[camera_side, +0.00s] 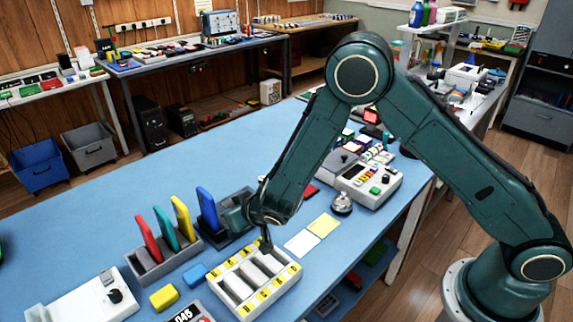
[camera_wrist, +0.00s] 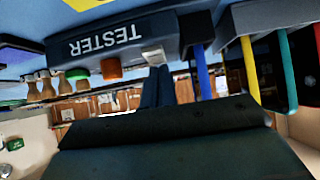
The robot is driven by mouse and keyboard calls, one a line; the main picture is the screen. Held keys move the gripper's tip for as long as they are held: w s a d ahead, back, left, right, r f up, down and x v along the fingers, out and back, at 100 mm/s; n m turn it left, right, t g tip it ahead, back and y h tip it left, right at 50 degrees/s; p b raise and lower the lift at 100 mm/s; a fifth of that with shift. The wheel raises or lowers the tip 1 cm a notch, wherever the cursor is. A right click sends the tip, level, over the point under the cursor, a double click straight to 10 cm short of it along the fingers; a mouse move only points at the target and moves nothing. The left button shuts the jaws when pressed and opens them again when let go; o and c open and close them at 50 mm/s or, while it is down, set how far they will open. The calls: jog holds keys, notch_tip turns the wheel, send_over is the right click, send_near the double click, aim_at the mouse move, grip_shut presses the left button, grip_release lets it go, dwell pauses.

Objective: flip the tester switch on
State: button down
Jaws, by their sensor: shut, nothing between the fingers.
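The dark tester (camera_wrist: 105,40), with white TESTER lettering, fills the upper left of the wrist view. The scene there appears upside down. A pale switch (camera_wrist: 152,56) sits at the tester's right end, beside an orange knob (camera_wrist: 111,68) and a green button (camera_wrist: 77,73). My gripper (camera_wrist: 163,68) is shut and empty, its fingertips close to the switch. I cannot tell whether they touch, or which way the switch is set. In the side view my gripper (camera_side: 267,246) is low over the bench, and my wrist hides much of what is behind it.
A blue phone (camera_side: 206,208) stands upright close to my wrist. Red, teal and yellow phones stand in a grey rack (camera_side: 150,268) to its left. A white slotted tray (camera_side: 287,284) lies in front. White and yellow cards (camera_side: 323,225) lie to the right.

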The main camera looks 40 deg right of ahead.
dwell(0.4)
jog(key=shift+w+f+g, duration=0.1)
jog(key=shift+f+g, duration=0.1)
jog(key=shift+g, duration=0.1)
jog(key=shift+w, duration=0.1)
jog(key=shift+w+r, duration=0.2)
jog(key=shift+w, duration=0.5)
jog(key=shift+r, duration=0.1)
